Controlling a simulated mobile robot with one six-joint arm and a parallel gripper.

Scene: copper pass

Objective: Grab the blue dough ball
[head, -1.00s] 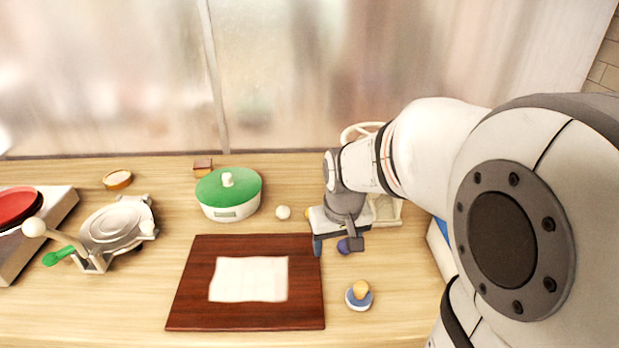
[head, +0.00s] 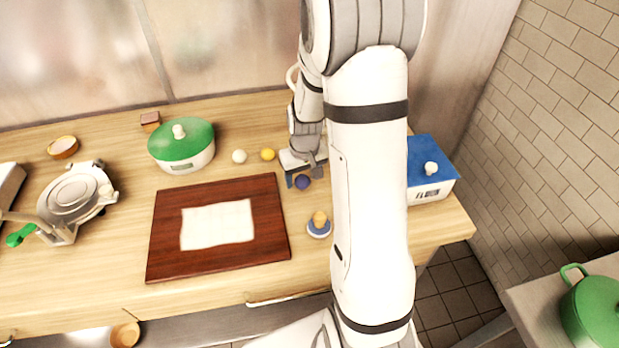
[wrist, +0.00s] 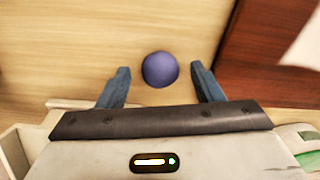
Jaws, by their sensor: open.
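The blue dough ball (head: 303,182) rests on the wooden counter, just right of the dark red board (head: 268,246). My gripper (head: 304,181) is open and points down at the ball. In the wrist view the ball (wrist: 159,69) shows between and slightly beyond the two blue fingertips (wrist: 160,72), with a gap on each side. Neither finger visibly touches it. My arm hides part of the counter behind and to the right of the gripper in the head view.
A white ball (head: 239,156) and a yellow ball (head: 268,154) lie left of my gripper. A small blue-based item with a tan top (head: 319,223) stands in front. A green-lidded pot (head: 182,148) is at the back left; a blue-lidded flour box (head: 430,172) is at the right.

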